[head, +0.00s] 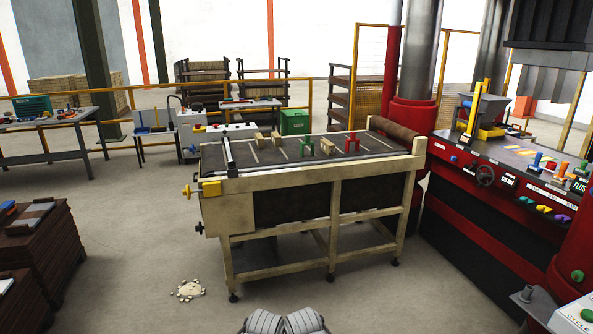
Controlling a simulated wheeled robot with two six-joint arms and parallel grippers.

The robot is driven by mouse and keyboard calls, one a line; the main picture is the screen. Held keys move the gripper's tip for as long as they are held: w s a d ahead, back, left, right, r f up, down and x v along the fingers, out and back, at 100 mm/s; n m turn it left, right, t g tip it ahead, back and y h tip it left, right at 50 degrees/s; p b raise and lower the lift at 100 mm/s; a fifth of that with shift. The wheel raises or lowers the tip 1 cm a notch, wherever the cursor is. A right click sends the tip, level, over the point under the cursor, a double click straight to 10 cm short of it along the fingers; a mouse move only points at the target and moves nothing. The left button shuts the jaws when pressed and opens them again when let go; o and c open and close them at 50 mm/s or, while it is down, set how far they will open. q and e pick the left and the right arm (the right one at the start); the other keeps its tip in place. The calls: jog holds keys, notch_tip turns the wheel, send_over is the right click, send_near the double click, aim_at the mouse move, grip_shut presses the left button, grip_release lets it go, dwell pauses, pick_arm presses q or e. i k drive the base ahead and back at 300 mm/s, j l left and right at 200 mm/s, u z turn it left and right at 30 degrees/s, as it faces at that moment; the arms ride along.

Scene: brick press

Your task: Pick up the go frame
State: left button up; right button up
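A small green frame (307,147) stands upright on the dark top of the cream-coloured table (300,178). A small red frame (352,141) stands on the same table to its right. No label can be read on either frame, so only the colour green suggests which is the go frame. Neither of my grippers can be made out. Only grey rounded parts of my own body show at the bottom centre, well short of the table.
Several tan bricks (328,146) lie on the tabletop beside the frames. A red press console (500,175) stands close on the right. Dark stacks (40,250) stand at the left. Rubble (189,289) lies on the floor; the floor before the table is otherwise clear.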

aim_at(306, 142)
jog(key=i+z, duration=0.25)
jog(key=i, duration=1.7)
jog(key=i+u, duration=0.2)
jog(key=i, duration=0.3)
jog(key=i+l+u, duration=0.2)
jog(key=i, duration=0.35)
jog(key=i+l+u, duration=0.15)
jog(key=i, duration=0.35)
jog(key=l, duration=0.1)
